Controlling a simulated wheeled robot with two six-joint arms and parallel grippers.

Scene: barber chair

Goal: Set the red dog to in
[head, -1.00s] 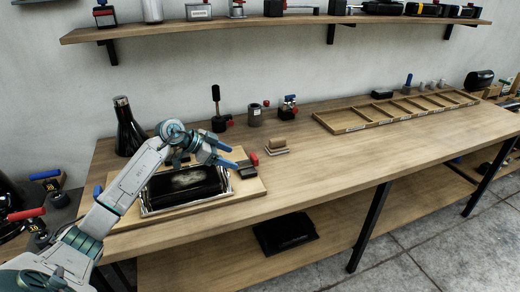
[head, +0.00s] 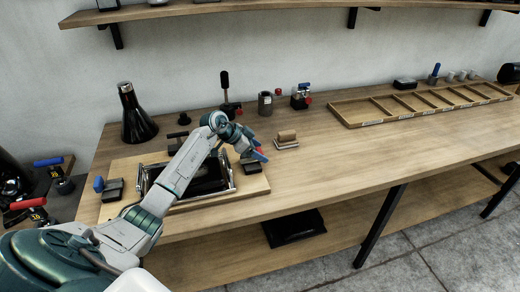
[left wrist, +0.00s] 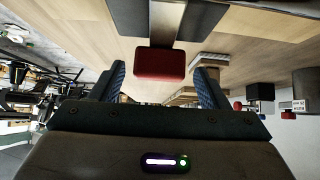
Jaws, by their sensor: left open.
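The red dog is a red knob on a dark block at the right side of the black tray (head: 205,182); in the head view my gripper partly covers it. In the left wrist view the red knob (left wrist: 160,65) lies between my open fingers, with a metal bar and dark block beyond it. My left gripper (head: 260,150) is at the red dog, its blue fingers on either side of the knob. Gaps show between knob and fingers in the wrist view. A matching blue dog (head: 99,184) is at the tray's left. My right gripper is not in view.
The tray sits on a wooden board (head: 258,186) on the bench. A small block on a base (head: 286,139) stands just right of my gripper. A black bottle (head: 136,118) and fixtures stand behind. A divided wooden rack (head: 370,119) lies farther right. The bench front is clear.

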